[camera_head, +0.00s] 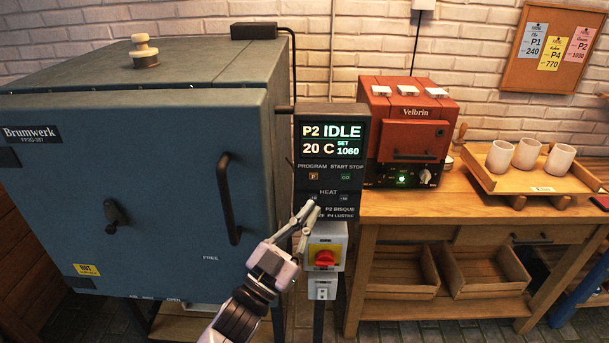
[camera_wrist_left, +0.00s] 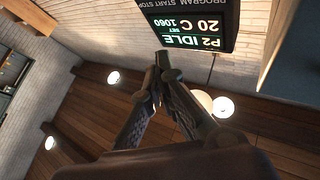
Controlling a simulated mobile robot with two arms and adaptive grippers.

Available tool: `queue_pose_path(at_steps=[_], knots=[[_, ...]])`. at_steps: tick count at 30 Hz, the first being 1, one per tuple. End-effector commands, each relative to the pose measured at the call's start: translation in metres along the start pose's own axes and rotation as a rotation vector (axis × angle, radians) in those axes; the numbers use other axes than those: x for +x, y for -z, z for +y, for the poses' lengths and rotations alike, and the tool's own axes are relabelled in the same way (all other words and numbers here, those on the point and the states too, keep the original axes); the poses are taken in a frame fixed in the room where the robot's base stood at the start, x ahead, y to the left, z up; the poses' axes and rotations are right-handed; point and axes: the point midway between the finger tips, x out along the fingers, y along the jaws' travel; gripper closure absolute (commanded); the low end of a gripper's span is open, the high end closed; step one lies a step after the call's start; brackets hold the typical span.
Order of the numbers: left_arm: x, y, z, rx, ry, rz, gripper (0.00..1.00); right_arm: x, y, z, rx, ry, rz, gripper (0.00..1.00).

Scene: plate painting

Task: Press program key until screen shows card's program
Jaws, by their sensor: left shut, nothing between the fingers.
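The kiln controller screen (camera_head: 332,140) reads "P2 IDLE", "20 C" and "SET 1060". The screen also shows upside down in the left wrist view (camera_wrist_left: 190,26). The orange program key (camera_head: 313,176), marked P, sits below the screen, left of the green start/stop key (camera_head: 345,177). Cards (camera_head: 551,46) on the corkboard read P1 240, P4 770 and P2 with a figure that looks like 1030. My left gripper (camera_head: 308,207) is shut and empty, its tips in front of the lower panel, below the program key. Contact with the panel cannot be told. My right gripper is not in view.
The large blue kiln (camera_head: 150,190) stands at left with its door handle (camera_head: 228,198) near my arm. A red and yellow switch (camera_head: 324,257) is below the panel. A small red kiln (camera_head: 407,130) and a tray (camera_head: 540,184) of white cups stand on the wooden bench.

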Motion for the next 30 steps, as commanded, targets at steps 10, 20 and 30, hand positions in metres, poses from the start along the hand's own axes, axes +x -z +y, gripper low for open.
queue_pose_path(at_steps=[10,20,30], knots=[[0.002,0.006,0.001,0.002,-0.005,0.014,1.00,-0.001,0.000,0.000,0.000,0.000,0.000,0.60],[0.014,-0.005,-0.008,0.004,-0.005,0.014,1.00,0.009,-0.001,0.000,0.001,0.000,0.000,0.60],[0.047,-0.029,-0.032,0.004,-0.005,0.014,1.00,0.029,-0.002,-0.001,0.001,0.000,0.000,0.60]])
